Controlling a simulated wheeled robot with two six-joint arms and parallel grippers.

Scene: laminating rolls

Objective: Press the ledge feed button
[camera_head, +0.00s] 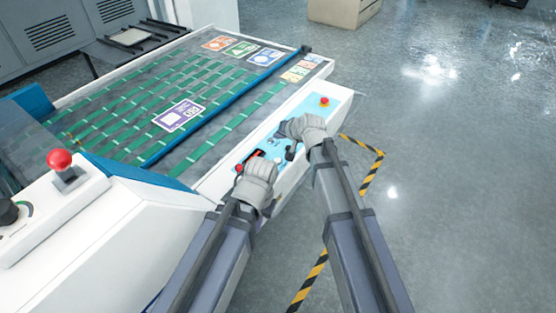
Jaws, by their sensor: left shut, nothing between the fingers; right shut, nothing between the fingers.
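The ledge is the white front edge of the machine, with a light blue control panel (309,106) along it. A red button on a yellow base (324,101) stands at the panel's far end. A small red control (239,168) and a dark display with red marks (257,154) sit at the near end. I cannot tell which control is the feed button. My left gripper (262,164) is shut and empty, over the near end beside the display. My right gripper (288,136) is shut and empty, over the panel's middle, hiding part of it. Contact is unclear.
A bed with green strips (205,85) carries a purple-and-white card (178,116) and several coloured cards. A blue bar (215,118) crosses it. A white console with a red knob (60,160) stands at left. Striped floor tape (371,175) lies right; open floor lies beyond.

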